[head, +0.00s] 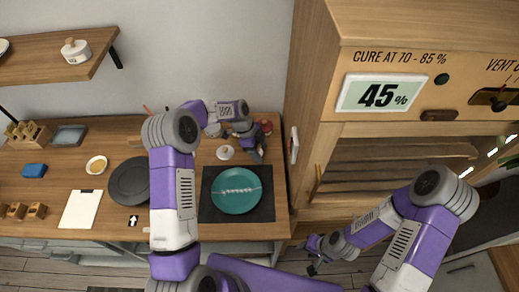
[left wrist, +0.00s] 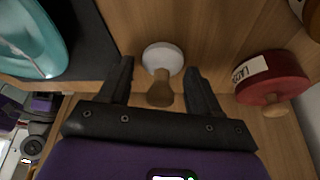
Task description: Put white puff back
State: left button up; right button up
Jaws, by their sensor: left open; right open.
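The white puff (head: 225,152), a round white pad with a brown wooden knob, lies on the wooden worktop just behind the black mat. In the left wrist view the puff (left wrist: 163,57) shows between my open fingers, its knob pointing toward the gripper. My left gripper (head: 256,156) is open and empty, close to the puff; in the head view its fingers are just right of it. I cannot tell whether they touch it. My right gripper (head: 312,268) is open and empty, low in front of the cabinet, away from the worktop.
A teal plate (head: 236,201) with a pale seam sits on the black mat (head: 262,214). A red labelled jar (left wrist: 272,78) stands right of the puff. A cabinet (head: 338,185) rises at the right with a 45% display (head: 385,94). A lidded white jar (head: 76,50) sits on the wall shelf.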

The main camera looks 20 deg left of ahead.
pick_arm(q)
jog(key=shift+r, duration=0.15)
jog(key=shift+r+p, duration=0.3)
jog(key=v, duration=1.1)
jog(key=shift+a+r, duration=0.15)
jog(key=shift+r, duration=0.1)
